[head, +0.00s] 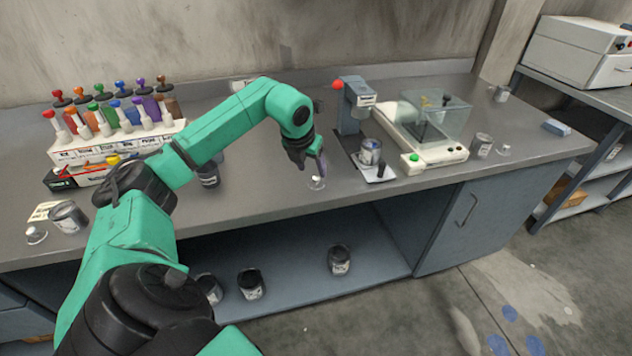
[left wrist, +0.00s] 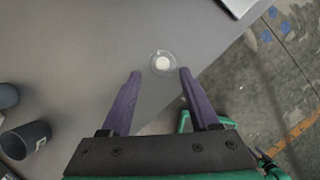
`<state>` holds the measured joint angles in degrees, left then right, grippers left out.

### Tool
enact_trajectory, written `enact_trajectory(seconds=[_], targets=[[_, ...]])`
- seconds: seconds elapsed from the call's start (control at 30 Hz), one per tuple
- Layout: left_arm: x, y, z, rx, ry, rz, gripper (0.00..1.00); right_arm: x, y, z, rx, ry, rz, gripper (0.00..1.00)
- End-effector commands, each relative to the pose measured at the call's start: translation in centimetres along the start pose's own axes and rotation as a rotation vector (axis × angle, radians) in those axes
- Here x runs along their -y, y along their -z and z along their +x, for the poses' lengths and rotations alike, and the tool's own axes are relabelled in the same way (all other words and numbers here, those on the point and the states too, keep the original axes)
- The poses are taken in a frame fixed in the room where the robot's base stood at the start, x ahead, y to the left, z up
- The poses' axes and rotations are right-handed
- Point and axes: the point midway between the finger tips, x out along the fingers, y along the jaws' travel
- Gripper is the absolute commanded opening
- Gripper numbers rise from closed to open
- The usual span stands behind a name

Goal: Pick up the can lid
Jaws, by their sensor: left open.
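A can lid (head: 316,184), a small pale disc with a raised middle, lies on the grey bench top near its front edge. In the left wrist view the lid (left wrist: 162,63) is a round grey disc with a white centre, just beyond and between the fingertips. My left gripper (head: 313,165) is open and points down over the lid, close to it. Its two purple fingers (left wrist: 160,74) are apart with nothing between them. Whether a finger touches the lid cannot be told.
A stand with a red knob (head: 338,85) holds a can (head: 371,152) right of the gripper, beside a balance (head: 435,158). A dark can (head: 208,175) stands to the left. Other small lids lie at far left (head: 36,235) and right (head: 503,150). Bench around the lid is clear.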

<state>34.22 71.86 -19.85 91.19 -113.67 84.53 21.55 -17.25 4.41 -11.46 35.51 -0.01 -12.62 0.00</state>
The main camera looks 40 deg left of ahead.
Motion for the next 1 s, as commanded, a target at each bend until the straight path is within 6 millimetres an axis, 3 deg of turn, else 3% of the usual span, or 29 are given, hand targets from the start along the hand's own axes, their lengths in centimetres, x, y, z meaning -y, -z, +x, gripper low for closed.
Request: enact_trajectory(seconds=[0.1, 0.23, 0.47, 0.6, 0.63, 1.0], targets=[[0.3, -0.1, 1.9, -0.008, 0.004, -0.001, 0.61, 0.0, 0.1, -1.4, 0.000, 0.000, 0.000, 0.50], [0.3, -0.1, 4.2, -0.003, 0.003, 0.000, 0.61, -0.1, 0.1, -1.6, 0.000, -0.001, -0.001, 0.50], [0.2, 0.0, 4.7, -0.002, 0.002, 0.001, 0.61, -0.2, 0.1, -1.5, 0.000, -0.002, -0.001, 0.50], [0.3, 0.0, 4.7, -0.002, 0.002, 0.001, 0.08, -0.2, 0.1, -1.5, 0.000, -0.002, -0.001, 0.50], [0.3, 0.0, 4.7, -0.002, 0.002, 0.001, 0.00, -0.2, 0.1, -1.5, 0.000, -0.003, -0.001, 0.50], [0.3, -0.2, 4.4, -0.001, 0.002, 0.001, 0.00, -0.3, 0.2, -1.5, -0.001, -0.004, -0.002, 0.50]])
